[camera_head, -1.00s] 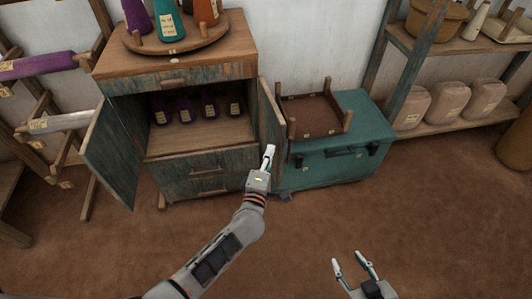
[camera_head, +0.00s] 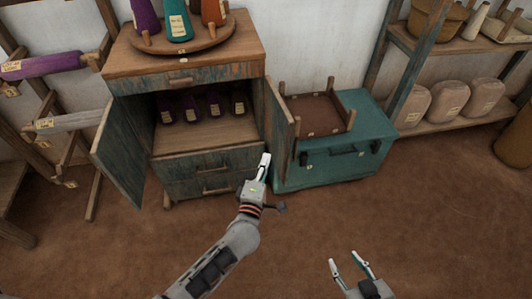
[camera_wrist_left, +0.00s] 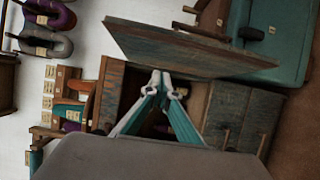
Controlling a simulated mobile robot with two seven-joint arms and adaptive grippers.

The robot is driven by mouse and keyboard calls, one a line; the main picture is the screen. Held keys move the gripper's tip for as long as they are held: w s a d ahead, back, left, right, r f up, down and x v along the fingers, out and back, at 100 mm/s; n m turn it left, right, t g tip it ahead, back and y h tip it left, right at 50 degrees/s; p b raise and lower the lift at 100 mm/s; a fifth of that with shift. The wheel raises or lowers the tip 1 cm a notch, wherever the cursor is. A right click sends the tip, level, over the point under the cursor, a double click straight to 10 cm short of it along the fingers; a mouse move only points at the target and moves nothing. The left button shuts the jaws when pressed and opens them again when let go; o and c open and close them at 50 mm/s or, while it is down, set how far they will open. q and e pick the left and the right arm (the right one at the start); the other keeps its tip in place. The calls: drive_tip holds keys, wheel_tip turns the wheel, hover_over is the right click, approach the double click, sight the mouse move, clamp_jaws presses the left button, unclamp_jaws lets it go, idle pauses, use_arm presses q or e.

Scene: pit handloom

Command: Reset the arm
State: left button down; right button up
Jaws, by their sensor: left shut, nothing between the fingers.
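My left gripper (camera_head: 264,167) is shut and empty, in front of the cabinet's open right door (camera_head: 279,122). Its closed fingertips also show in the left wrist view (camera_wrist_left: 161,80), with the cabinet behind them. I cannot tell in the head view how far the fingers are from the door. My right gripper (camera_head: 346,268) is open and empty, low over the brown floor at the bottom of the head view.
The wooden cabinet (camera_head: 186,70) has both doors open, with several purple cones (camera_head: 190,108) inside and a turntable (camera_head: 180,43) on top. A teal chest (camera_head: 345,165) stands to its right, bearing an upturned stool (camera_head: 316,115). The front floor (camera_head: 440,220) is clear.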

use_arm(q)
drive_tip(key=s+d, duration=0.1)
drive_tip(key=s, duration=0.5)
drive_tip(key=shift+s, duration=0.35)
use_arm(e)
drive_tip(key=shift+w+d+r, duration=0.3)
drive_tip(key=shift+w+d, duration=0.05)
use_arm(q)
drive_tip(key=shift+s+r, duration=0.1)
use_arm(e)
drive_tip(key=p, duration=0.1)
drive_tip(key=s+r+p, duration=0.1)
drive_tip(key=p, duration=0.1)
drive_tip(key=shift+a+r, duration=0.15)
drive_tip(key=shift+a, duration=0.2)
drive_tip(key=c, duration=0.4)
use_arm(q)
drive_tip(key=s+a+f+m+g, duration=0.3)
drive_tip(key=s+a+m, duration=0.5)
drive_tip(key=s+m, duration=0.2)
drive_tip(key=s+a+f+m+g, duration=0.4)
drive_tip(key=s+a+m, duration=0.4)
drive_tip(key=s+m, duration=0.2)
drive_tip(key=shift+s+a+f, duration=0.15)
drive_tip(key=shift+s+a, duration=0.1)
drive_tip(key=shift+s, duration=0.05)
use_arm(e)
drive_tip(key=shift+o, duration=0.2)
drive_tip(key=shift+w+r, duration=0.1)
drive_tip(key=shift+w, duration=0.1)
